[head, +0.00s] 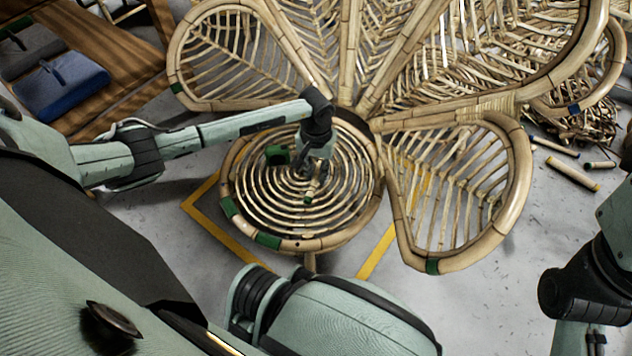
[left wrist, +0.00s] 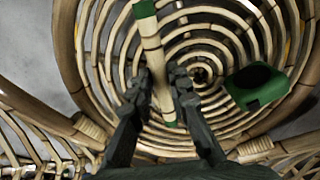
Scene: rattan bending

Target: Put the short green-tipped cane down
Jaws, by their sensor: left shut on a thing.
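The short green-tipped cane (left wrist: 155,60) is a pale bamboo piece with green at both ends. It stands lengthwise between the fingers of my left gripper (left wrist: 160,88), which is shut on it. In the head view my left gripper (head: 308,172) hangs over the round seat of the rattan chair (head: 247,198), which has spiral rings. Part of the cane (head: 312,188) shows below the fingers there; the rest is hidden by the gripper. I cannot tell whether its lower end touches the rings. My right gripper is out of view.
A dark green hollow block (left wrist: 258,86) is beside the gripper over the seat. Petal-shaped rattan panels (head: 460,190) surround the seat's back and right. Loose cane pieces (head: 572,174) lie on the floor at right. A blue folded cloth (head: 62,85) lies on a wooden bench at left.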

